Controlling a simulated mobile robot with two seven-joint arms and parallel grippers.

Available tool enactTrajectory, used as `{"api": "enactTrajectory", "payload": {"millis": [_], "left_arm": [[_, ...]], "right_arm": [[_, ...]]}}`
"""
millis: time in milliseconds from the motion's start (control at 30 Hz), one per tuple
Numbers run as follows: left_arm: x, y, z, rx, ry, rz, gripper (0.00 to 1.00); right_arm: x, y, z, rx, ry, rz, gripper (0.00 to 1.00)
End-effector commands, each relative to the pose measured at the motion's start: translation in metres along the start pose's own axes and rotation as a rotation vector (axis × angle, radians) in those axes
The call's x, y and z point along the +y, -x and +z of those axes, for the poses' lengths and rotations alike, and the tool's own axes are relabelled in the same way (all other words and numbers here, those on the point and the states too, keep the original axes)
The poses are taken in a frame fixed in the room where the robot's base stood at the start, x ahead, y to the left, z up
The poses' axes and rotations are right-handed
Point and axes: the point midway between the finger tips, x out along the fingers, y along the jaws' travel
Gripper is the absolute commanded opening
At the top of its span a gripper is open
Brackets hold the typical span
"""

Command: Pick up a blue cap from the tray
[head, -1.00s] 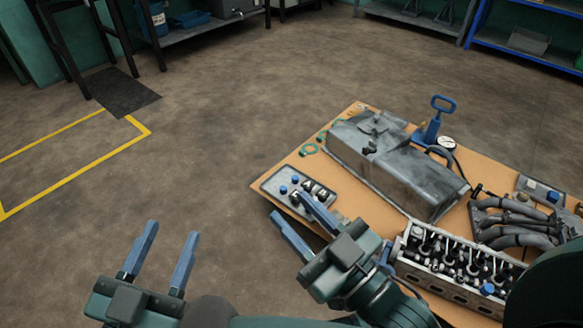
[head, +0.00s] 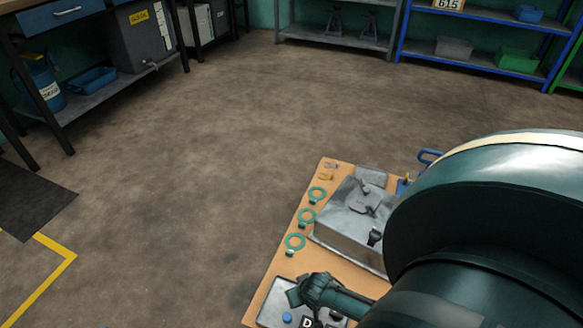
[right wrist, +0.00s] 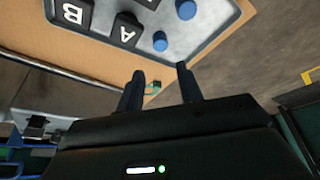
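The grey tray (head: 279,289) lies on the workbench at the bottom of the head view, partly cut off by the frame edge. A blue cap (head: 287,318) shows in it. The right wrist view shows two blue caps, one nearer (right wrist: 160,41) and one farther up (right wrist: 186,9), in the tray (right wrist: 215,30) beside black lettered blocks (right wrist: 125,32). My right gripper (right wrist: 160,82) is open with nothing between its fingers, apart from the caps; it also shows at the tray in the head view (head: 300,294). My left gripper is not in view.
A grey metal cover (head: 345,232) and several green rings (head: 306,217) lie on the wooden bench top (head: 265,308). My right arm hides much of the bench's right side. Open floor (head: 180,190) lies left of the bench; shelves (head: 480,58) stand behind.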

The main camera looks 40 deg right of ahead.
Motion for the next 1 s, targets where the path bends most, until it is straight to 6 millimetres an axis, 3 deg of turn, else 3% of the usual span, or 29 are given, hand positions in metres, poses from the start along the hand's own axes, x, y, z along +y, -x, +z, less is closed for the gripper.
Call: {"api": "enactTrajectory", "payload": {"millis": [33, 200, 467, 667, 733, 1000], "left_arm": [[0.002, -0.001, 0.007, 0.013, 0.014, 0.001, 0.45], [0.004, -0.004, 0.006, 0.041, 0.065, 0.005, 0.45], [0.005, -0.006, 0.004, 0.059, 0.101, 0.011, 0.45], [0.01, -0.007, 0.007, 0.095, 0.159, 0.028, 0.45], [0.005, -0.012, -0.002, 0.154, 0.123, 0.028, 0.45], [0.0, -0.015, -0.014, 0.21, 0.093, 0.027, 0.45]], "right_arm": [[0.0, -0.018, 0.002, 0.002, 0.001, 0.0, 0.36], [-0.001, -0.045, 0.001, 0.004, 0.003, -0.001, 0.36], [-0.001, -0.062, 0.001, 0.004, 0.005, -0.002, 0.36], [-0.002, -0.092, 0.003, 0.006, 0.006, -0.002, 0.36], [-0.002, -0.1, 0.002, 0.006, 0.006, -0.001, 0.36], [-0.002, -0.105, 0.001, 0.004, 0.006, -0.002, 0.36]]}}
